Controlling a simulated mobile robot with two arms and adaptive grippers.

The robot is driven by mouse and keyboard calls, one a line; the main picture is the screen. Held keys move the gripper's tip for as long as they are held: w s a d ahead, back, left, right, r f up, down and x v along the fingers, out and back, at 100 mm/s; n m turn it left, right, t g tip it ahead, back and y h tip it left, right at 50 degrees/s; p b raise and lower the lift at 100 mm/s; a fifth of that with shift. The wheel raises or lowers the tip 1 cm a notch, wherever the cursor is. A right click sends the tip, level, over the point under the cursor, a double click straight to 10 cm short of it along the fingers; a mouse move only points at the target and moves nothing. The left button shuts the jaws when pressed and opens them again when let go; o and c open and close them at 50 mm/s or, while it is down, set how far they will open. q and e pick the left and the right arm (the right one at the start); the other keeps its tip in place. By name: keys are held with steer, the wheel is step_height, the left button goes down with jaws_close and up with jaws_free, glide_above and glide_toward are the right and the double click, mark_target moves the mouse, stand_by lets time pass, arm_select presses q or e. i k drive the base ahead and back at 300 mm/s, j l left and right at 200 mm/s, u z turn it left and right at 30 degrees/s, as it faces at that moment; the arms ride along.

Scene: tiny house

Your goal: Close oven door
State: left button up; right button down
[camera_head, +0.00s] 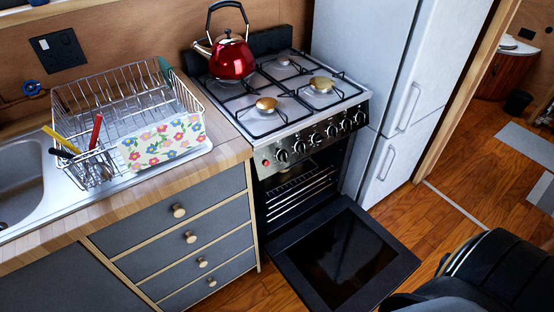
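The oven (312,135) stands between the drawer unit and the tall fridge. Its door (345,262) is open, folded down and out over the floor, with its dark glass facing up. Wire racks (302,194) show inside the oven cavity. A dark, curved body part of mine (490,270) fills the lower right corner, to the right of the door. No gripper fingers are visible, so neither gripper can be placed relative to the door.
A red kettle (231,58) sits on the hob. A dish rack (130,100) stands on the left counter above the drawers (190,237). The white fridge (363,45) stands right of the oven. Wooden floor (440,215) is free right of the door.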

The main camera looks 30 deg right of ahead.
mark_target(340, 258)
steer(key=k+l, duration=0.3)
steer(key=l, duration=0.15)
steer(key=k+l, duration=0.3)
steer(key=l, duration=0.15)
steer(key=k+l+u, duration=0.1)
steer(key=k+l, duration=0.25)
steer(key=l, duration=1.55)
steer(key=j+z, duration=0.2)
steer(key=j, duration=0.5)
steer(key=k+j+z, duration=0.25)
steer(key=j, duration=0.4)
steer(key=i+j, duration=0.05)
steer(key=i, duration=0.05)
